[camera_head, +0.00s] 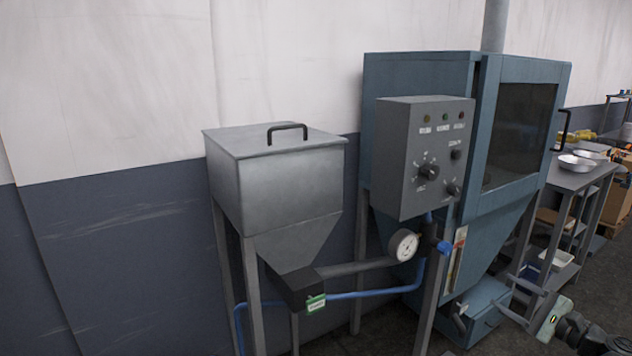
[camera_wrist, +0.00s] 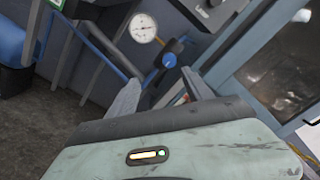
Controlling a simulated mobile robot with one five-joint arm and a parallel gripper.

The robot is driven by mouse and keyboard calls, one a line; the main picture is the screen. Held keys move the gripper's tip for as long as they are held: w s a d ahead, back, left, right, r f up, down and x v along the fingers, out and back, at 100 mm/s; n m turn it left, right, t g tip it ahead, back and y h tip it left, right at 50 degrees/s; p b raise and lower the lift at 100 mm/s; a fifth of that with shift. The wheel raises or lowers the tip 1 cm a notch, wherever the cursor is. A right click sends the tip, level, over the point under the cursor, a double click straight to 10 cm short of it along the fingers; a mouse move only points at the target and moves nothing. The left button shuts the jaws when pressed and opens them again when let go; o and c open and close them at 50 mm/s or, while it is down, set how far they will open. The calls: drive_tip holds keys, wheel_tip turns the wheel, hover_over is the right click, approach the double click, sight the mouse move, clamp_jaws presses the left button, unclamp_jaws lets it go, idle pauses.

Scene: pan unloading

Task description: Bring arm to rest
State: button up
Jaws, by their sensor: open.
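My gripper (camera_head: 508,297) shows at the lower right of the head view, in front of the lower part of the blue cabinet (camera_head: 505,225). In the wrist view my gripper (camera_wrist: 160,80) has its two fingers spread apart with nothing between them. Beyond the fingers, the wrist view shows the pressure gauge (camera_wrist: 144,28) and a blue valve knob (camera_wrist: 169,60). The fingers look apart from both, though depth is hard to judge. Most of my arm is outside the head view.
A steel hopper (camera_head: 275,185) stands left of the cabinet, joined by blue hose. A grey control box (camera_head: 422,155) juts from the cabinet's front. Metal pans (camera_head: 575,163) sit on a steel table (camera_head: 572,180) at the right. Dark floor lies below.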

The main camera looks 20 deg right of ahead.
drive_tip(key=w+a+f+n+g+y, duration=0.1)
drive_tip(key=w+a+f+n+g, duration=0.35)
drive_tip(key=a, duration=0.45)
drive_tip(key=w+a+f+n+g+y, duration=0.1)
drive_tip(key=w+a+f+n+g, duration=0.2)
drive_tip(key=w+a+f, duration=0.45)
drive_tip(key=w+a+f+n+g+y, duration=0.1)
drive_tip(key=w+a+f+n+g, duration=0.15)
drive_tip(key=a, duration=0.85)
drive_tip(key=s+a+f+n+g+h, duration=0.2)
drive_tip(key=a+f+n+g+h, duration=0.3)
drive_tip(key=a, duration=0.6)
drive_tip(key=s+a+f+n+g+h, duration=0.15)
drive_tip(key=a+f+n, duration=0.25)
drive_tip(key=a+n, duration=0.5)
wheel_tip(320, 180, up, 20)
drive_tip(key=a+p, duration=0.1)
drive_tip(key=p, duration=1.9)
drive_tip(key=shift+a+f+m+g+h, duration=0.15)
drive_tip(key=shift+a+m+g+h, duration=0.15)
drive_tip(key=shift+m+g+h, duration=0.15)
